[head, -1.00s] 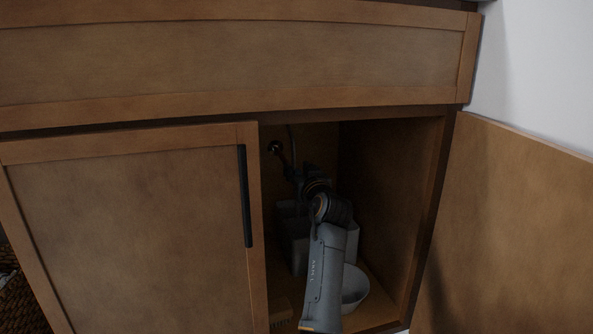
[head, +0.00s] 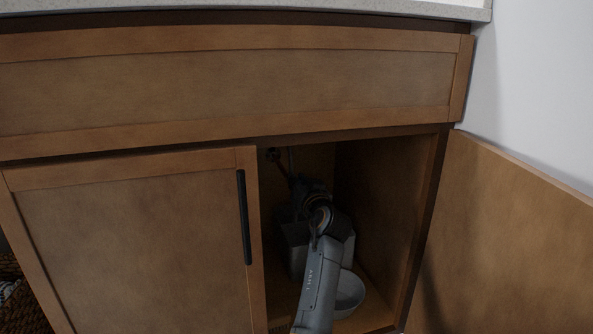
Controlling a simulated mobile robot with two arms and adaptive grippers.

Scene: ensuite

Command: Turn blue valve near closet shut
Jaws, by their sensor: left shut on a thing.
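My left arm reaches into the open right side of the wooden cabinet. My left gripper (head: 293,186) is at the back left of the inside, by the pipe fitting (head: 274,155) on the back wall. It is dark there, and my wrist covers much of the gripper. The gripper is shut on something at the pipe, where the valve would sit. The blue valve itself is hidden, and no blue handle can be made out. My right gripper is not in view.
The right cabinet door (head: 510,235) stands wide open. The left door (head: 130,240) with a black handle (head: 244,217) is closed. Inside, a grey bin (head: 297,250) and a white bowl (head: 350,292) stand close to my arm. A white wall (head: 535,90) is at the right.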

